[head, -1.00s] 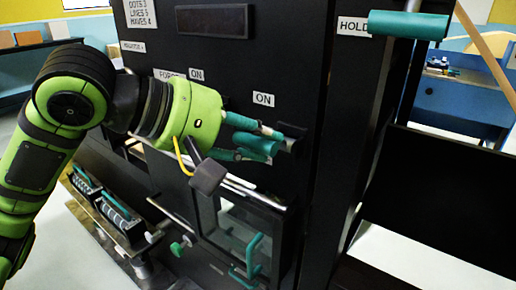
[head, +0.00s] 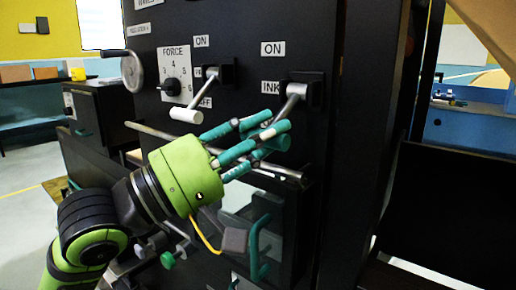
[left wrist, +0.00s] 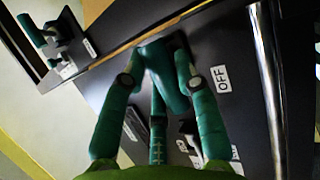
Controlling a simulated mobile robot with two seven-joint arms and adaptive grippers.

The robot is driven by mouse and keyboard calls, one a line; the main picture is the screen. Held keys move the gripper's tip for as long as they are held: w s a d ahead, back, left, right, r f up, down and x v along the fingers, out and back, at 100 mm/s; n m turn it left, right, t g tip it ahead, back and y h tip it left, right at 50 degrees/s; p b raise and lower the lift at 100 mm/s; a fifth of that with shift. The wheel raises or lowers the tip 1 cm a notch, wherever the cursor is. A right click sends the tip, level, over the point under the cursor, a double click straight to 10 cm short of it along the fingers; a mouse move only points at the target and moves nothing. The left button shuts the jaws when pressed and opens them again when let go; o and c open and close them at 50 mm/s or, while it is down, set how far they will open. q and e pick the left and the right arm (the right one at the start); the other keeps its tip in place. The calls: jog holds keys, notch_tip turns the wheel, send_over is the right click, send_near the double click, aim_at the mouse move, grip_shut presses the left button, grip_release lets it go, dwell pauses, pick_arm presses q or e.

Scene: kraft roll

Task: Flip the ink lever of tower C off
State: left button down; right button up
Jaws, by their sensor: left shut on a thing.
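The ink lever's grey shaft (head: 290,104) slants down and left from its black mount on the dark press panel. The "INK" label (head: 270,87) is beside it, with an "ON" label (head: 273,48) above. My left gripper (head: 268,131) is shut on the lever's teal handle, which its teal fingers partly cover. In the left wrist view the handle (left wrist: 165,72) lies between the fingers, beside an "OFF" label (left wrist: 221,79). No tower letter is readable. My right gripper is not in view.
A white-handled lever (head: 186,115) slants downward just left of the ink lever. A force dial (head: 172,87) and handwheel (head: 132,71) are farther left. A metal rail (head: 290,176) and a guard with a teal handle (head: 257,250) lie below my gripper.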

pick_arm(q)
jog(key=shift+w+f+m+h, duration=0.2)
jog(key=shift+f+m+h, duration=0.2)
jog(key=shift+h, duration=0.3)
jog(key=shift+w+d+f+b, duration=0.1)
jog(key=shift+d+b, duration=0.05)
jog(key=shift+b, duration=0.2)
jog(key=shift+w+d+f, duration=0.15)
jog(key=shift+f, duration=0.05)
jog(key=c, duration=0.9)
grip_release()
jog(key=shift+d+f, duration=0.1)
jog(key=shift+d, duration=0.05)
jog(key=v, duration=1.2)
